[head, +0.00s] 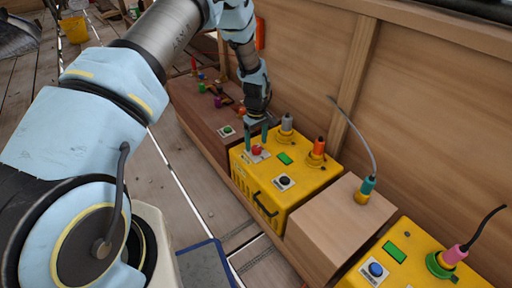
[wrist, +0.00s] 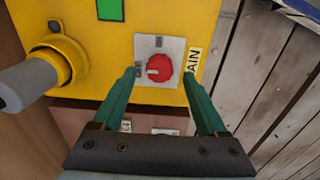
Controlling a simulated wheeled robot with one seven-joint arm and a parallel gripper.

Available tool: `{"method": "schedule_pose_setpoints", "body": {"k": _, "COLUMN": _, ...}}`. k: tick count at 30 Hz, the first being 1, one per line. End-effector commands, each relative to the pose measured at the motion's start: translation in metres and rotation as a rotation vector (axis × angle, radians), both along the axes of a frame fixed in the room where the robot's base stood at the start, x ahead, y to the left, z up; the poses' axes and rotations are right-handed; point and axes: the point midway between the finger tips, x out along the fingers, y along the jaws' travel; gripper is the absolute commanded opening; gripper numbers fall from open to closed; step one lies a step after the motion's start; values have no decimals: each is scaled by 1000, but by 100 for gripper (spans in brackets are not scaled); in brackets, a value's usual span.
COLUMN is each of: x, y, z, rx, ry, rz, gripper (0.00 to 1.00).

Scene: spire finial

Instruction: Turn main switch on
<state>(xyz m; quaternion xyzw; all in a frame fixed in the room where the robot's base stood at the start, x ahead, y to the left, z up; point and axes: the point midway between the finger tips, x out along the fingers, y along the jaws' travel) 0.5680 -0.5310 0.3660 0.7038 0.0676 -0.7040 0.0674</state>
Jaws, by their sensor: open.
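The main switch is a red rotary knob (wrist: 160,68) on a white square plate, on top of a yellow box (wrist: 205,20). A label reading "AIN" in part shows beside it in the wrist view. In the head view the red knob (head: 257,149) sits at the far left corner of the yellow box (head: 300,192). My gripper (wrist: 163,72) is open, with its green fingers on either side of the knob in the wrist view. They appear apart from the knob. In the head view my gripper (head: 257,136) points down at the knob.
A grey plug (head: 287,122) and an orange plug (head: 319,147) stand on the yellow box behind the knob. A black button (head: 284,181) is nearer. A brown box (head: 205,115) adjoins at left, and a wooden wall (head: 430,110) rises behind.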

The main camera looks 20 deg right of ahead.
Motion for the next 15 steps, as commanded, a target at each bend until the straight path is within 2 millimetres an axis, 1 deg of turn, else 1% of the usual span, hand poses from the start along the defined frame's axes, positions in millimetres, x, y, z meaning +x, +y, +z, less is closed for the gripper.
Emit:
{"method": "schedule_pose_setpoints", "body": {"k": 1, "x": 0, "y": 0, "z": -8, "rx": 1, "ry": 1, "rz": 0, "gripper": 75}}
{"method": "schedule_pose_setpoints", "body": {"k": 6, "x": 0, "y": 0, "z": -19, "rx": -1, "ry": 0, "rz": 1, "gripper": 75}}
{"method": "schedule_pose_setpoints", "body": {"k": 15, "x": 0, "y": 0, "z": -21, "rx": -1, "ry": 0, "rz": 0, "gripper": 75}}
